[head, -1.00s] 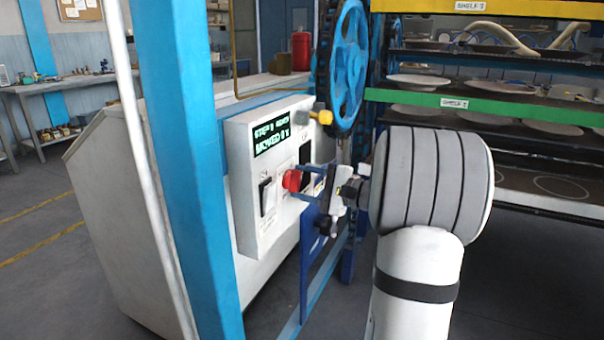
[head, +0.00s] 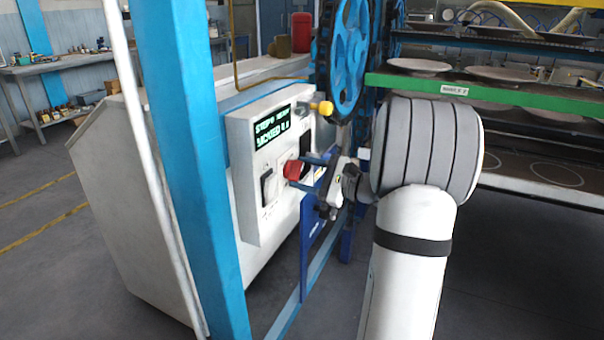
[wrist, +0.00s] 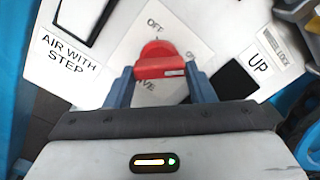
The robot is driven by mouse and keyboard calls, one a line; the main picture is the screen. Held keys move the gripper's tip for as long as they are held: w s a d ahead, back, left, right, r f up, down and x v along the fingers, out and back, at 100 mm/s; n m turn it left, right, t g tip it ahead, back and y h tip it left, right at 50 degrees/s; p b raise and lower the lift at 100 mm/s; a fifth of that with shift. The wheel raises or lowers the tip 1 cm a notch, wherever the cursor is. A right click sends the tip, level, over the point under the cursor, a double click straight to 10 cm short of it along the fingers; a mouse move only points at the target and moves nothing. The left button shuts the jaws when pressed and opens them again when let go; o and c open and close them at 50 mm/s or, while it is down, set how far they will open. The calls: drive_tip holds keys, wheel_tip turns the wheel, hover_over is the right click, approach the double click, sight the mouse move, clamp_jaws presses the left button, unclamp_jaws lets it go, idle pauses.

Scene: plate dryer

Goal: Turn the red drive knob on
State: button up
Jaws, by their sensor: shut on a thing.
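The red drive knob (head: 293,170) sits on the front of a white control box (head: 243,185). My gripper (head: 298,171) reaches it from the right, its blue fingers on either side of the knob. In the wrist view the knob (wrist: 160,62) is between the two fingers of my gripper (wrist: 160,75), which are shut on its bar. The bar lies nearly level there, with a pale mark near its right end. "OFF" is printed above the knob and an "ON" label (wrist: 190,56) to its upper right. The label below is partly hidden.
A green-lit display (head: 272,130) and a yellow knob (head: 321,108) are above on the box. A black switch (head: 267,187) is left of the red knob. A blue wheel (head: 347,60) and plate shelves (head: 480,80) stand right. A blue post (head: 190,150) stands left.

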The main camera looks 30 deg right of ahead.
drive_tip(key=shift+d+f, duration=0.1)
drive_tip(key=shift+f, duration=0.1)
drive_tip(key=o, duration=0.8)
drive_tip(key=shift+d, duration=0.1)
drive_tip(key=shift+c, duration=0.2)
drive_tip(key=shift+o, duration=1.1)
drive_tip(key=shift+r, duration=0.1)
drive_tip(key=v, duration=0.7)
drive_tip(key=shift+s+d+p, duration=0.15)
drive_tip(key=shift+s+p, duration=0.2)
drive_tip(key=shift+s, duration=0.05)
